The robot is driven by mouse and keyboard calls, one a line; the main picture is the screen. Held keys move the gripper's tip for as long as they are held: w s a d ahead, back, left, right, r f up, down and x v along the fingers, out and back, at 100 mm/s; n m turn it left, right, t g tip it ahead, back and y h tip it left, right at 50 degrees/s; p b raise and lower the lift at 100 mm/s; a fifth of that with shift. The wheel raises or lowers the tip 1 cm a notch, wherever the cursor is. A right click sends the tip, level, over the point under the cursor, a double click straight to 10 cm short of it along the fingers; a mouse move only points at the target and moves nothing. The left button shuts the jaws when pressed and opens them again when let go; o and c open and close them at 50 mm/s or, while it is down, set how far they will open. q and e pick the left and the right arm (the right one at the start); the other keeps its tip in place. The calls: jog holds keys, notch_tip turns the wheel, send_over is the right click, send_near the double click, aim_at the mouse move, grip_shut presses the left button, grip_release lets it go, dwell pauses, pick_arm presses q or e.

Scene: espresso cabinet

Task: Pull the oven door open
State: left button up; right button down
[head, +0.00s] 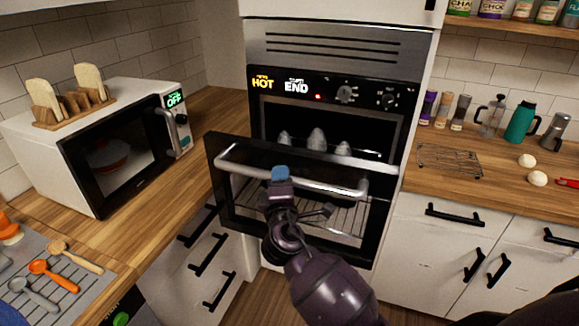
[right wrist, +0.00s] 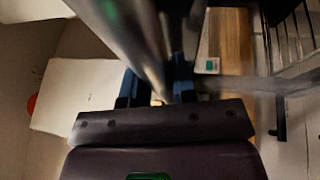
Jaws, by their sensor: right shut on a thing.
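The oven (head: 340,45) is built into the tall white cabinet in the middle of the head view. Its black-framed door (head: 222,190) is tilted partly open, with its top edge away from the oven front. A dark gap with several pale shapes inside shows above the door. The silver bar handle (head: 335,187) runs along the door's upper part. My right gripper (head: 280,174) is shut on the handle, left of its middle. In the right wrist view the handle (right wrist: 128,40) runs blurred between the blue-tipped fingers. My left gripper is not in view.
A white microwave (head: 105,148) with a toast rack on top stands on the left counter. The right counter holds a wire rack (head: 449,159), jars and a teal flask (head: 522,122). White drawers with black handles flank the oven. A tray with utensils (head: 45,285) lies at lower left.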

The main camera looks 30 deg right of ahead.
jog(key=shift+s+a+f, duration=0.1)
jog(key=shift+s+a, duration=1)
jog(key=shift+a, duration=0.2)
jog(key=c, duration=0.9)
grip_release()
jog(key=b+v, duration=0.2)
jog(key=v, duration=0.8)
jog(key=shift+s+a, duration=0.2)
jog(key=shift+s, duration=0.15)
